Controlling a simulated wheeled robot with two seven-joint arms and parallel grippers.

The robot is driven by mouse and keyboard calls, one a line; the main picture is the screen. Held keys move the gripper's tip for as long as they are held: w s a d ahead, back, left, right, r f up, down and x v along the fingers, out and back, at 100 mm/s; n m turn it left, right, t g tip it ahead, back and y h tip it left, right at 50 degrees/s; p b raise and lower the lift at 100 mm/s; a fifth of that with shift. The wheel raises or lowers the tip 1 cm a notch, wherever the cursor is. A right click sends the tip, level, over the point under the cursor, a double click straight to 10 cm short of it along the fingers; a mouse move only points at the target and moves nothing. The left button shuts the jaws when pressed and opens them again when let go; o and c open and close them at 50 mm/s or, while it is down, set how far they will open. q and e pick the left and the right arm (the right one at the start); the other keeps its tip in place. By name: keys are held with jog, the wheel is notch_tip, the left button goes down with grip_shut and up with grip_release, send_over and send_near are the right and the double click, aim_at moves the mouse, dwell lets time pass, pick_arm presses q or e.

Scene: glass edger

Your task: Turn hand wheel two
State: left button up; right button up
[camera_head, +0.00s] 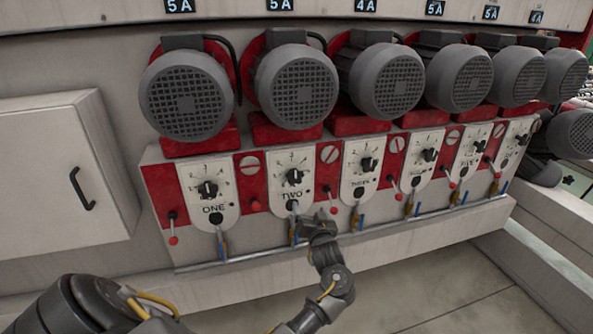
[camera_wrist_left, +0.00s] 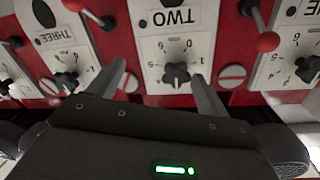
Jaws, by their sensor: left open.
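Hand wheel two (camera_head: 294,176) is a black lobed knob on a white dial plate marked TWO, with numbers around it. It also shows in the left wrist view (camera_wrist_left: 176,75), upside down, between my two fingers but nearer the right one. My left gripper (camera_head: 316,220) is open, in front of and below the TWO plate in the head view. Its fingers also show in the left wrist view (camera_wrist_left: 158,72), apart and empty. I cannot tell how far the fingertips are from the knob; no contact shows. My right gripper is not in view.
Similar knobs stand on either side, on plates ONE (camera_head: 208,188) and THREE (camera_head: 368,164). Red-ball levers (camera_head: 255,205) stick out between plates. Grey motors (camera_head: 297,86) overhang the panel. A pipe rail (camera_head: 250,256) with blue-handled valves runs below.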

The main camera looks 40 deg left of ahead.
pick_arm(q)
jog(key=n+g+y, duration=0.1)
jog(key=n, duration=0.1)
send_near(296, 177)
jog(key=p+x, duration=0.3)
jog(key=x, duration=0.7)
jog(key=shift+w+a, duration=0.15)
jog(key=shift+a, duration=0.1)
